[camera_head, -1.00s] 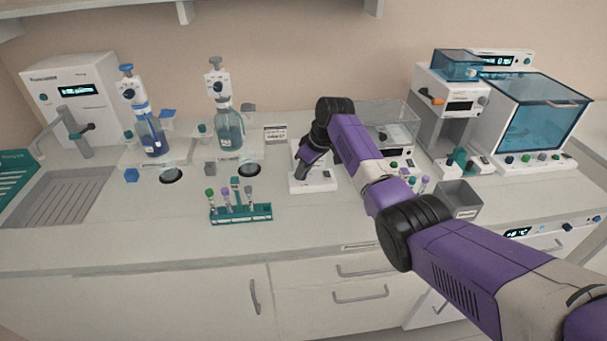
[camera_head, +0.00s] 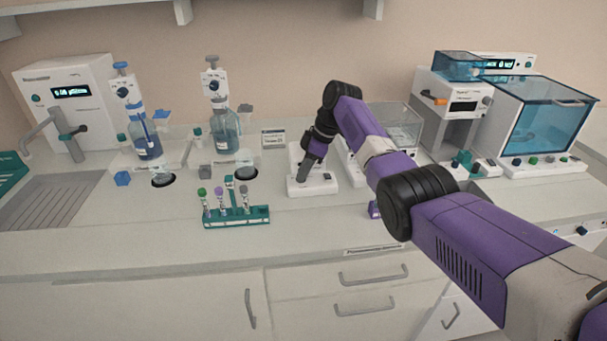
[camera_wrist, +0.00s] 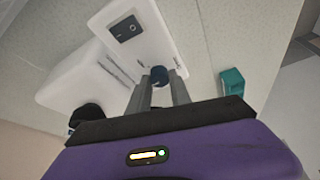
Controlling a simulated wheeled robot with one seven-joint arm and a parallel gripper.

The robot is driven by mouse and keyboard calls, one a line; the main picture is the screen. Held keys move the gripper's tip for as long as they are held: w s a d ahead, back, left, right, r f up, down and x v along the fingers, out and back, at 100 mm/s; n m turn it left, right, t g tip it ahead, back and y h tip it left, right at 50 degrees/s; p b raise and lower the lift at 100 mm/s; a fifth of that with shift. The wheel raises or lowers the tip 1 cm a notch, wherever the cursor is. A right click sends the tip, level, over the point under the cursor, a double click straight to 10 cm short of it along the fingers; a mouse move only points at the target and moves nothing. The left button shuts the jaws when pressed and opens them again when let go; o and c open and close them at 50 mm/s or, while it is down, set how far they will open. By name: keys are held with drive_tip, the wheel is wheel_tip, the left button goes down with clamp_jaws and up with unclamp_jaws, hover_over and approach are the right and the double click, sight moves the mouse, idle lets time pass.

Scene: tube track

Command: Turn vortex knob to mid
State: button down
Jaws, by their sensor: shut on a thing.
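The vortex mixer is a small white device (camera_head: 318,186) on the bench, left of the clear-lidded device in the head view. In the wrist view, its white panel (camera_wrist: 147,48) carries a black rocker switch and a small dark blue round knob (camera_wrist: 163,72). My gripper (camera_head: 303,179) points down at the mixer's front part. In the wrist view, the two grey fingers of my gripper (camera_wrist: 160,84) are shut on the knob, one at each side. The knob's pointer and scale marks are too small to read. My gripper hides part of the mixer in the head view.
A teal tube rack (camera_head: 237,217) with several capped tubes stands left of the mixer. Two bottles with dispensers (camera_head: 225,130) stand behind it. A clear-lidded device (camera_head: 398,125) is close at the right. The bench front (camera_head: 310,225) is clear.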

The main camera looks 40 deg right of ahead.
idle(0.3)
drive_tip(key=c, duration=1.2)
unclamp_jaws()
drive_tip(key=shift+b+v, duration=0.35)
drive_tip(key=shift+v, duration=3.55)
